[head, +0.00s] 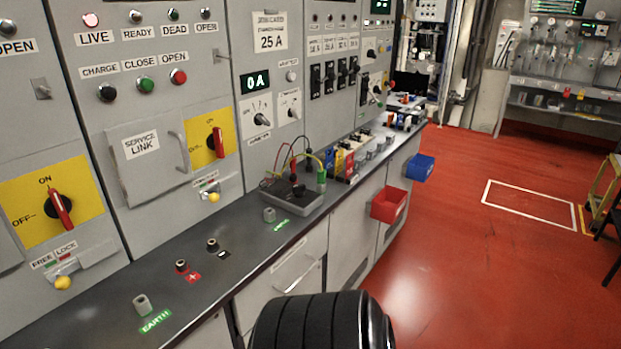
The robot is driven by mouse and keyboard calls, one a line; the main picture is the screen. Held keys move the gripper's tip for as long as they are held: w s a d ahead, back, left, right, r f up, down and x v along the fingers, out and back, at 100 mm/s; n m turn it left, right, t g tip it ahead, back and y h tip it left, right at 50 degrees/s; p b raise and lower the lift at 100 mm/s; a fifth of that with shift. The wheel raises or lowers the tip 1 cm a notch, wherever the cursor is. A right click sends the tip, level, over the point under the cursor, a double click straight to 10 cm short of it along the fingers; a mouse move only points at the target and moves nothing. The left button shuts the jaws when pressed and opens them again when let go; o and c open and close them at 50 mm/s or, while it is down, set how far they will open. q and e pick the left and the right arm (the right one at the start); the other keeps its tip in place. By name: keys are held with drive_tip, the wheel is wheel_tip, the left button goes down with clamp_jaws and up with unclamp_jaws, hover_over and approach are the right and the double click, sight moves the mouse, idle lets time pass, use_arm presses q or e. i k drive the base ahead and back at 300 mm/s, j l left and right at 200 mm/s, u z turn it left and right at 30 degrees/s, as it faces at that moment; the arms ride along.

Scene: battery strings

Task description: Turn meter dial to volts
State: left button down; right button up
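Two small rotary dials sit on the grey panel below the green "0 A" display (256,80): a left dial (262,118) with a black knob on a white plate, and a right dial (290,106) on a similar plate. Their labels are too small to read. On the bench, a grey tray (318,208) holds a dark device (290,190) with red, yellow and green leads; I cannot tell whether it is a meter or see a dial on it. Neither of my grippers is in view. A black ribbed part of mine fills the bottom middle.
The dark bench top (215,262) runs along the panels, with terminals and an EARTH label (155,321) at its near end. A red bin (389,205) and a blue bin (419,168) stick out from its front.

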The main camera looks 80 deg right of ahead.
sight(298, 191)
drive_tip(key=k+z, duration=0.15)
drive_tip(key=z, duration=2.25)
